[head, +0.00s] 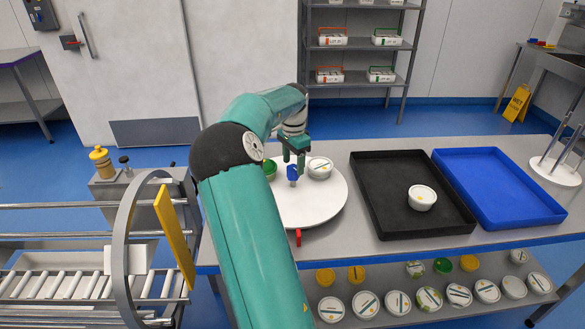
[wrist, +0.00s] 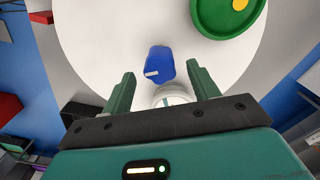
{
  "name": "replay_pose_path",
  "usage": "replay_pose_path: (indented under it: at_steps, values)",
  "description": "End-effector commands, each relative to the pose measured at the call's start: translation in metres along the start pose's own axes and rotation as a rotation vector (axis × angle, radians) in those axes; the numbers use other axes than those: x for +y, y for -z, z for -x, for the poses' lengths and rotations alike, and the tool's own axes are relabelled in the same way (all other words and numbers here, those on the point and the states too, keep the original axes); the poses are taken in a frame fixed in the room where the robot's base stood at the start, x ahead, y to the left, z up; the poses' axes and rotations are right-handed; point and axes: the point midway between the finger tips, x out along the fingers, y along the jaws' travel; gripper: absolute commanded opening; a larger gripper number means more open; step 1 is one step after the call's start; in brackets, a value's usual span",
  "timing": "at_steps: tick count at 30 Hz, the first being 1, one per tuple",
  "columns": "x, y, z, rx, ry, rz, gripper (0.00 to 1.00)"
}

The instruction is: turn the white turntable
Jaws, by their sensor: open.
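The white turntable (head: 325,205) is a round disc on the steel table; it also fills much of the wrist view (wrist: 95,50). A blue upright piece (head: 293,174) stands on it, also in the wrist view (wrist: 160,63). My gripper (head: 294,160) is open above the disc. In the wrist view its fingertips (wrist: 161,73) lie either side of the blue piece; I cannot tell whether they touch it. A green-lidded tub (head: 269,168) and a white tub (head: 320,168) also sit on the disc. A red piece (head: 298,237) is at its front edge.
Right of the disc are a black tray (head: 375,200) holding one white tub (head: 422,198) and an empty blue tray (head: 500,185). A roller conveyor (head: 75,287) with a ring frame (head: 120,240) is at left. Several tubs stand on the lower shelf.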

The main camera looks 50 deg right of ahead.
Motion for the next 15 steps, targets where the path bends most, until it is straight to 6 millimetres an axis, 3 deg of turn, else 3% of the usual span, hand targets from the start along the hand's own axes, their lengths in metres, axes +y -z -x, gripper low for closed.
replay_pose_path:
  at_steps: [6, 15]
  values:
    - [-0.001, -0.002, -0.024, -0.001, -0.001, 0.001, 0.60]
    - [-0.001, -0.002, -0.026, 0.000, 0.000, 0.001, 0.60]
